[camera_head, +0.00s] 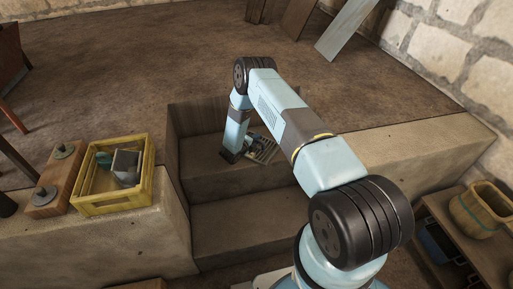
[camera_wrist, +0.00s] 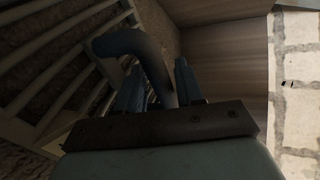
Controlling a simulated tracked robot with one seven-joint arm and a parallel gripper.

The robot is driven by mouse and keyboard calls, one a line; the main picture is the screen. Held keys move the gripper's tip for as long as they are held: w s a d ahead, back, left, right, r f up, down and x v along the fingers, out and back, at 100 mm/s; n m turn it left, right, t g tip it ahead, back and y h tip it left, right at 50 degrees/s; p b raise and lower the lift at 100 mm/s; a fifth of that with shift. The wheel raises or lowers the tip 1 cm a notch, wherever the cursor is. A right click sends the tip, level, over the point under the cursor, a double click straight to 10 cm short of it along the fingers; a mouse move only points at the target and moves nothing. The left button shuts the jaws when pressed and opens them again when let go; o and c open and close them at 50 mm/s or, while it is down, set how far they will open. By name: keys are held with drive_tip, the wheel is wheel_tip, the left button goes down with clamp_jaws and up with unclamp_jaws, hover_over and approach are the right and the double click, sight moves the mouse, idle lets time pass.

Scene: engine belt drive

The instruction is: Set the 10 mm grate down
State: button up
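The grate (camera_head: 265,152) shows as a small slatted piece in the head view, low in the stepped recess and beside the end of my arm. In the wrist view its pale slats (camera_wrist: 50,95) fill the left side, and a dark curved handle (camera_wrist: 150,55) arches over them. My gripper (camera_wrist: 160,85) has its two blue-grey fingers on either side of the handle and appears shut on it. In the head view my gripper (camera_head: 249,143) is partly hidden by the wrist. I cannot tell whether the grate touches the step under it.
The recess's stone step (camera_head: 235,183) lies below the grate, with wooden boards (camera_head: 205,118) behind. A yellow crate (camera_head: 145,190) with parts and a wooden block (camera_head: 62,172) stand on the left ledge. A basket (camera_head: 482,210) stands on a shelf at right.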

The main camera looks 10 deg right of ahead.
clamp_jaws()
drive_tip(key=shift+s+a, duration=0.1)
idle(1.0)
